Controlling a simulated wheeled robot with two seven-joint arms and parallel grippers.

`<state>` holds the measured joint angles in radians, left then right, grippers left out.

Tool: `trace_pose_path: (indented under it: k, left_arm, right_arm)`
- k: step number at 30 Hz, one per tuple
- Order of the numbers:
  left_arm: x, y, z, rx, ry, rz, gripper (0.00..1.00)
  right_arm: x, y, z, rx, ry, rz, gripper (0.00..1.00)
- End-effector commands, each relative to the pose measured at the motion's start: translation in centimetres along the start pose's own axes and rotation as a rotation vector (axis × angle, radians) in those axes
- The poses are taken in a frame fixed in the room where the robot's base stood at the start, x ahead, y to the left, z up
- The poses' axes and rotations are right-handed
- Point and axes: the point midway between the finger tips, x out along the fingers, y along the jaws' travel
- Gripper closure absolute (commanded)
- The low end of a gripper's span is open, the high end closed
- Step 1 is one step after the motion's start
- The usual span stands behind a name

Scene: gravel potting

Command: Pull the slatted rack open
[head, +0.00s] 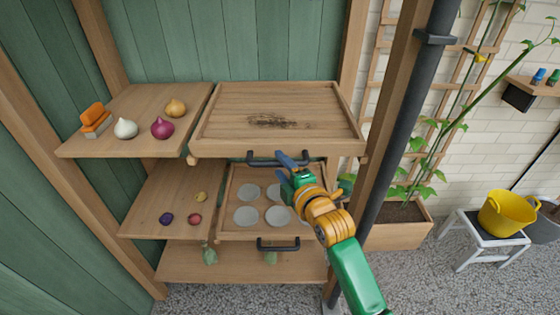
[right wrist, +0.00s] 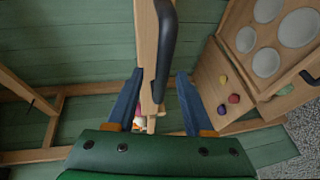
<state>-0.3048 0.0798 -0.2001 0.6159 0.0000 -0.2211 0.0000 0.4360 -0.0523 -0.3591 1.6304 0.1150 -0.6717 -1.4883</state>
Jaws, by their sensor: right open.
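The slatted rack (head: 235,118) is a shallow wooden tray of narrow boards at the upper middle of the shelving in the head view. A dark, twiggy bundle (head: 275,121) lies on it. Its black bar handle (head: 262,160) is on the front edge and also shows in the right wrist view (right wrist: 166,50). My right gripper (head: 294,160) is open at the right part of this handle. In the right wrist view, the handle and the wooden front edge (right wrist: 148,50) appear between its two blue fingers (right wrist: 160,76). I cannot tell whether they touch. My left gripper is not in view.
Below is another tray (head: 232,185) with several pale discs and its own black handle (head: 278,245). Onions and an orange-topped block (head: 95,119) sit on the left shelf (head: 75,147). A dark pipe (head: 405,110) and wooden post stand right of the rack.

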Motion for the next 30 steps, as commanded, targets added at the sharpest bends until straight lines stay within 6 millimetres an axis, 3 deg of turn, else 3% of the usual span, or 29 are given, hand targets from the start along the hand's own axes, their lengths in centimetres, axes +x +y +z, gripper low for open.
trace_pose_path:
  k: [6,13,14,18,20,30]
  left_arm:
    - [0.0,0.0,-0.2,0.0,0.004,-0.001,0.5]
    - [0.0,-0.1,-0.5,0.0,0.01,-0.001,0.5]
    - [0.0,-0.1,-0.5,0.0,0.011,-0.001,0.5]
    - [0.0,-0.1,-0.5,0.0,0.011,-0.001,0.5]
    - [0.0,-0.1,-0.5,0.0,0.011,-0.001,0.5]
    - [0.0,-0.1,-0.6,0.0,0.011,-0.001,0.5]
  right_arm:
    - [1.6,-0.1,0.0,0.001,-0.001,-0.001,0.48]
    - [1.7,-0.1,0.0,0.001,-0.001,-0.001,0.48]
    - [1.7,-0.1,0.0,0.001,-0.001,-0.001,0.51]
    - [1.7,-0.1,0.0,0.001,-0.001,-0.001,0.89]
    - [1.7,-0.1,0.0,0.001,-0.001,-0.001,1.0]
    - [1.7,-0.1,0.1,0.001,-0.001,-0.001,1.0]
